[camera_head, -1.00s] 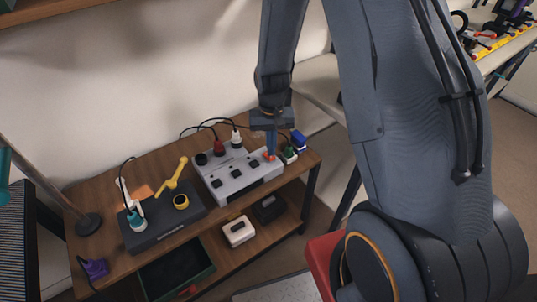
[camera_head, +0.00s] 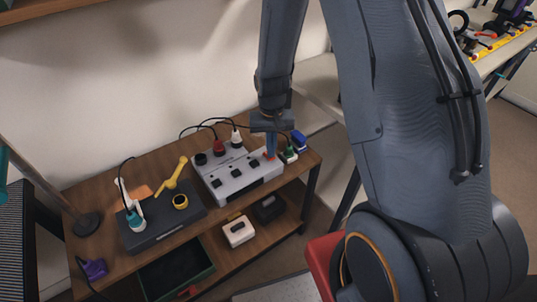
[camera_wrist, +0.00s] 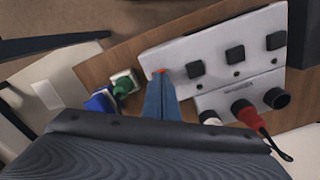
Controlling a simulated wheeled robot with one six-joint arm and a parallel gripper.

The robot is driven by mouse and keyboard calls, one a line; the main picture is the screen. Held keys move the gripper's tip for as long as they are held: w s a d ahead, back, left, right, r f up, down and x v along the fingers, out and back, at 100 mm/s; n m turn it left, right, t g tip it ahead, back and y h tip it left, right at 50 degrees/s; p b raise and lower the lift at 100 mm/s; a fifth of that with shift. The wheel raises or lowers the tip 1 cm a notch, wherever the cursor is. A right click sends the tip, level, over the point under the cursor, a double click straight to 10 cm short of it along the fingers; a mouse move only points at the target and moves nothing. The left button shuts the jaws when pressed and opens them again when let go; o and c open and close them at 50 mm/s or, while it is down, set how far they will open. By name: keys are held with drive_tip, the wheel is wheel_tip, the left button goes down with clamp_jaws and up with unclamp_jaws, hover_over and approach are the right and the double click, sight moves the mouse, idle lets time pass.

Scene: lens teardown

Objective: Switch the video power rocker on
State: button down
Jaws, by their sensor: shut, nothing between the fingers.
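A light grey switch box (camera_head: 240,186) stands on the wooden bench, with several dark square rockers on its top; it also shows in the wrist view (camera_wrist: 215,50). My gripper (camera_head: 270,150) points down at the right end of the box, its blue fingers closed together and empty. In the wrist view the fingertips (camera_wrist: 160,80) overlap a small red-orange rocker (camera_wrist: 161,71), of which only a sliver shows. Whether the tips press on it or hover just above is unclear. I see no readable label that names the video power rocker.
Red (camera_head: 218,148) and white (camera_head: 236,138) plugs with cables stand at the back of the box. Green (camera_head: 289,154) and blue (camera_head: 299,140) plugs stand close to its right.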

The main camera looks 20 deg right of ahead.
drive_tip(key=shift+f, duration=0.2)
drive_tip(key=shift+r, duration=0.1)
wheel_tip(320, 180, up, 7)
drive_tip(key=p, duration=0.5)
idle(0.5)
drive_tip(key=s+r+n+t, duration=0.1)
drive_tip(key=s+r+n, duration=0.1)
drive_tip(key=s+r, duration=1.4)
drive_tip(key=shift+s+r, duration=0.15)
drive_tip(key=shift+s, duration=0.5)
